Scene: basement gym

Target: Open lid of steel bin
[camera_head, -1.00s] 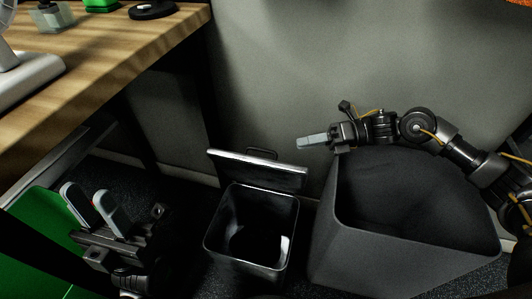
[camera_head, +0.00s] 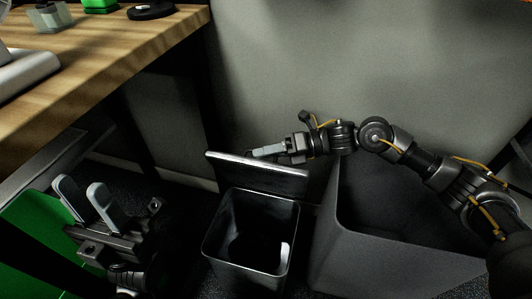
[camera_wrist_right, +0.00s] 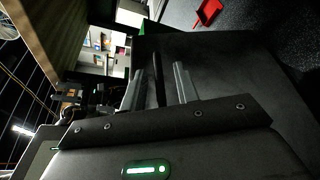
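The steel bin (camera_head: 222,262) stands on the floor with its opening facing up. Its lid (camera_head: 262,172) is raised, standing roughly upright at the bin's back edge. My right gripper (camera_head: 262,152) is just behind the lid's top edge, and the lid hides part of it. In the right wrist view its two fingers (camera_wrist_right: 158,88) are apart, with a thin dark bar showing between them; I cannot tell whether they touch it. My left gripper (camera_head: 86,196) is open and empty, left of the bin and apart from it.
A large dark grey open container (camera_head: 365,255) stands close to the bin's right, beneath my right arm. A wooden table (camera_head: 110,58) with several items is at upper left. A green surface (camera_head: 25,240) lies at lower left. The wall is close behind.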

